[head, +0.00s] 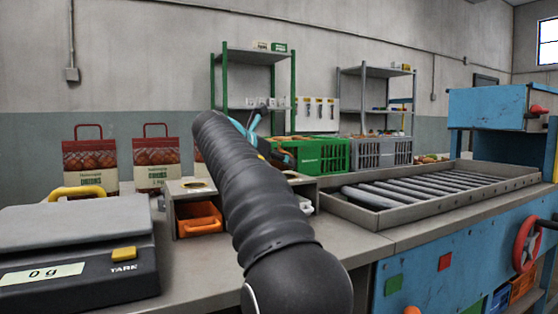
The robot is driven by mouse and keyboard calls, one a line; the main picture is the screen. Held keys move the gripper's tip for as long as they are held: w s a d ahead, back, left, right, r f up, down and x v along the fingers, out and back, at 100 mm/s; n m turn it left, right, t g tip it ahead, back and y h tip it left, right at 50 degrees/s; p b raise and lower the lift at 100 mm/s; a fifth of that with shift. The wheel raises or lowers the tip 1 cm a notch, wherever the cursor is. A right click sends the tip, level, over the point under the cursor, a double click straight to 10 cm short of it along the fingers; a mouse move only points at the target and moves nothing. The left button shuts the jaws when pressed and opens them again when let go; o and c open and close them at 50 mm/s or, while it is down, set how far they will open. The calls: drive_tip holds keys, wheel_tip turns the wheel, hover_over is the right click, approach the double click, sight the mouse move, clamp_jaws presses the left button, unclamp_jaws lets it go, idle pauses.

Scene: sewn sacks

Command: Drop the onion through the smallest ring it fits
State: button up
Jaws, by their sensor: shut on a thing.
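My gripper (277,153) shows only in part behind my dark ribbed arm, above the sizing stand (170,209) on the bench. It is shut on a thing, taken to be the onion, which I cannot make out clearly. A ring (195,184) with a yellow edge lies in the stand's top at the left. An orange bin (198,220) sits beneath it, and a pale bin (305,204) shows at the right end. My arm hides the middle of the stand and any rings there.
A scale (75,240) reading 0 g stands at the left. Printed onion sacks (90,162) stand behind it. Green (318,154) and grey (381,152) crates stand behind the stand. A roller conveyor (420,190) lies to the right. The bench front is clear.

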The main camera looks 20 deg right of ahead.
drive_tip(key=o, duration=1.4)
drive_tip(key=shift+a, duration=0.1)
drive_tip(key=v, duration=1.1)
drive_tip(key=shift+s+a+r, duration=0.1)
drive_tip(key=shift+s+a, duration=0.15)
drive_tip(key=shift+a, duration=0.05)
